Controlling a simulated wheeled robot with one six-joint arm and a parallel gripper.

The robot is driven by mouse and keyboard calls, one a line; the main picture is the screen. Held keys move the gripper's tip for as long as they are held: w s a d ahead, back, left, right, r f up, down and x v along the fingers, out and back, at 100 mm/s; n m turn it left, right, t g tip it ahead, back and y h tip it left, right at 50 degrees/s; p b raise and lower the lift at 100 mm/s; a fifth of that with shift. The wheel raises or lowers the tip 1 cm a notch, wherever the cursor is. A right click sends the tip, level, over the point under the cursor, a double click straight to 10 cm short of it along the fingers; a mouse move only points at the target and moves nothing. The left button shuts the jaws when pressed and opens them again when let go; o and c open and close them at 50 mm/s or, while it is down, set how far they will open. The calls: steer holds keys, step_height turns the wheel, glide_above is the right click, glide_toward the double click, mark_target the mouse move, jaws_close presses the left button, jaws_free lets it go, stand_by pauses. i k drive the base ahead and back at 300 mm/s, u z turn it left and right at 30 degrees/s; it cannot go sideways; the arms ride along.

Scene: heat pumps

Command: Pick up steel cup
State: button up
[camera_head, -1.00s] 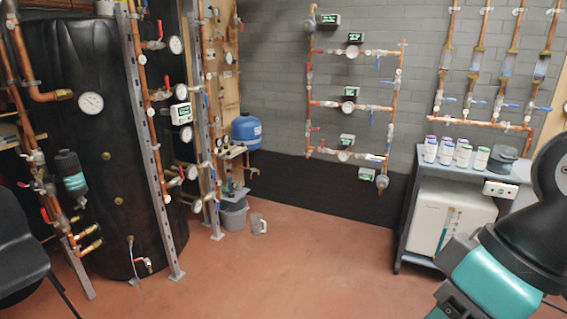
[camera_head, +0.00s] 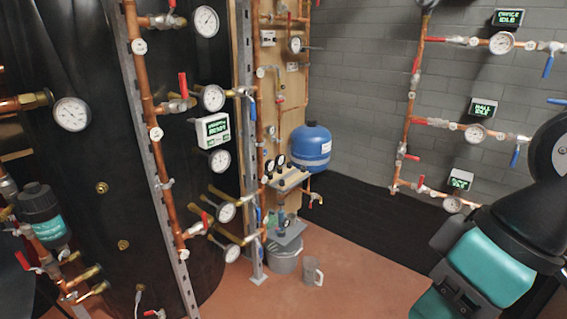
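Part of my arm, black and teal, fills the lower right of the head view. My gripper is not in the picture, so its state does not show.
A large black tank (camera_head: 90,150) and a metal upright (camera_head: 160,190) with pipes, gauges and valves stand left of the cup. A blue vessel (camera_head: 311,147) hangs above it. Copper pipework (camera_head: 409,120) runs on the grey wall at right. Floor (camera_head: 345,285) right of the cup is clear.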

mark_target(292, 215)
steer(key=u, duration=0.1)
steer(key=i, duration=0.95)
steer(key=z, duration=0.75)
steer(key=i, duration=1.55)
steer(key=u, duration=0.7)
steer(key=i, duration=0.65)
steer(key=u, duration=0.6)
